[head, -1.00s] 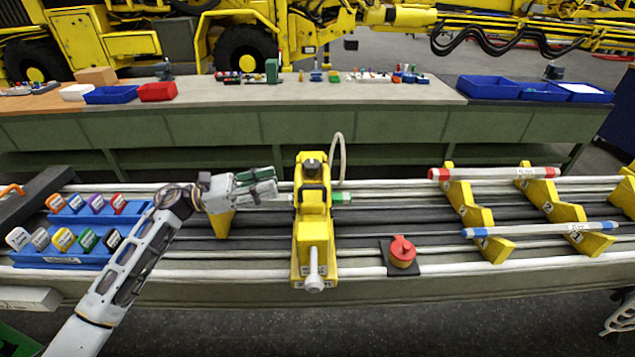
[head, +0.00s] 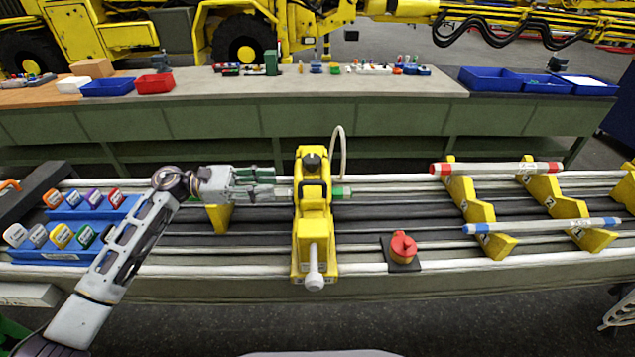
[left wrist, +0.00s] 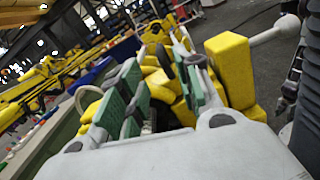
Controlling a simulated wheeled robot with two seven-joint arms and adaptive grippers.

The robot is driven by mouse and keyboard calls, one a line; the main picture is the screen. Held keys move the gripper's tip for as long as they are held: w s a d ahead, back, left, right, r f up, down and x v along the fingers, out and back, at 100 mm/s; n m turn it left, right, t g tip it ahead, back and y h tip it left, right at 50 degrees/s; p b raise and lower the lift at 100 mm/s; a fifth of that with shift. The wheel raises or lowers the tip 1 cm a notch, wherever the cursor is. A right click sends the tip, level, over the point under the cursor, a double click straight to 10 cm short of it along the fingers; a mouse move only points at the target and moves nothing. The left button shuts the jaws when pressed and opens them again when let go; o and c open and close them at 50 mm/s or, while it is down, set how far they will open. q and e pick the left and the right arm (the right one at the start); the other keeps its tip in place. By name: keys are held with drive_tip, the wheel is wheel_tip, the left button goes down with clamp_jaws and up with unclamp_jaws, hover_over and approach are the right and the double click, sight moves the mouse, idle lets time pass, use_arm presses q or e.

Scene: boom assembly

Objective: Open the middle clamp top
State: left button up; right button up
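The yellow middle clamp (head: 314,228) stands upright on the rails at the centre of the head view. It has a black handle (head: 312,184) near its top and a white-knobbed lever (head: 314,268) at the front. A rod with a green end (head: 341,193) passes through it. My left gripper (head: 274,182) is just left of the clamp, level with its upper part, fingers pointing right. In the left wrist view the green-padded fingers (left wrist: 160,88) are apart, with yellow clamp parts (left wrist: 232,68) beyond and beside them. Contact with the rod cannot be told. My right gripper is out of view.
A yellow support (head: 219,216) stands below my left gripper. A red knob on a dark plate (head: 402,250) lies right of the clamp. Yellow brackets (head: 470,208) hold marked rods further right. Blue trays (head: 50,252) with coloured tags are at left. A pale hose (head: 339,150) rises behind the clamp.

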sight(308, 183)
use_arm(q)
drive_tip(key=d+p, duration=0.3)
drive_tip(key=d, duration=0.7)
drive_tip(key=shift+d+r, duration=0.15)
drive_tip(key=shift+d, duration=1.2)
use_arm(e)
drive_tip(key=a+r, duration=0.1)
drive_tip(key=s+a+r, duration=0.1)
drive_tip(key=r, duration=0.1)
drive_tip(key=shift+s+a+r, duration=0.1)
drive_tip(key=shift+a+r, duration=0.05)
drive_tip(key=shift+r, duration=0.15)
use_arm(q)
drive_tip(key=shift+c, duration=0.4)
clamp_jaws()
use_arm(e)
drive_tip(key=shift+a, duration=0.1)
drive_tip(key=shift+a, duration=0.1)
